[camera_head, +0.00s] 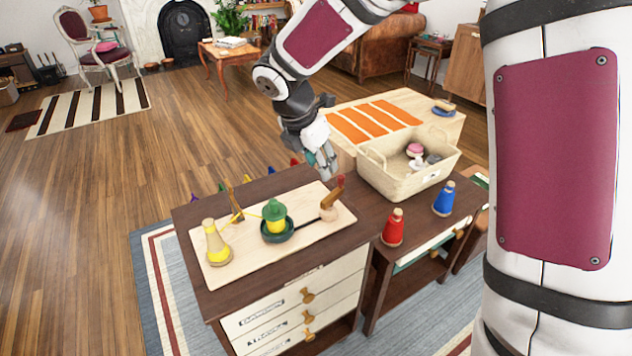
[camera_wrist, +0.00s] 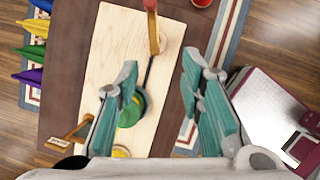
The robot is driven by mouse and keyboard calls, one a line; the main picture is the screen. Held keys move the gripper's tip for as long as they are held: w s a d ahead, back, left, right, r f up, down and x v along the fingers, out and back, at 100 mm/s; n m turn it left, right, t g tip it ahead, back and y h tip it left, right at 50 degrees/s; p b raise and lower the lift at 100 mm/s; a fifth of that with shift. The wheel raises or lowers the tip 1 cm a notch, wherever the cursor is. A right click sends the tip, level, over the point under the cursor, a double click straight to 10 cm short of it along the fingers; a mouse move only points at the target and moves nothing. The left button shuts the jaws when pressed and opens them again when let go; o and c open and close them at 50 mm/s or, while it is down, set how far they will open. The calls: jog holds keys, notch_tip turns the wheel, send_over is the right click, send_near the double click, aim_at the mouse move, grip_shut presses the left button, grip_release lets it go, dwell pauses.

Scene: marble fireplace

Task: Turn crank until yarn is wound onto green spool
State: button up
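The green spool (camera_head: 274,210) stands upright on a dark green round base on a pale wooden board (camera_head: 305,243). Yellow yarn shows around its lower part. A yellow spool (camera_head: 217,246) stands at the board's left, with a small wooden yarn guide (camera_head: 236,208) between them. The crank (camera_head: 329,207) has a dark rod from the base and an upright wooden handle with a red end. My gripper (camera_head: 327,164) is open and empty, above and behind the crank. In the wrist view, the handle (camera_wrist: 154,35) lies beyond my open fingers (camera_wrist: 160,75); the left finger partly hides the green spool (camera_wrist: 130,113).
A woven basket (camera_head: 405,178) with small items stands right of the board. A red spool (camera_head: 393,228) and a blue spool (camera_head: 444,199) stand in front of it. Colored pointed objects (camera_wrist: 32,50) line the cabinet's far side.

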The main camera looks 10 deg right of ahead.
aim_at(329, 197)
jog(key=shift+n, duration=0.5)
jog(key=b+x, duration=0.1)
jog(key=x, duration=0.4)
jog(key=b+x, duration=0.1)
jog(key=x, duration=0.4)
jog(key=a+b+x, duration=0.1)
jog(key=x, duration=0.4)
jog(key=shift+w+f, duration=0.25)
grip_shut()
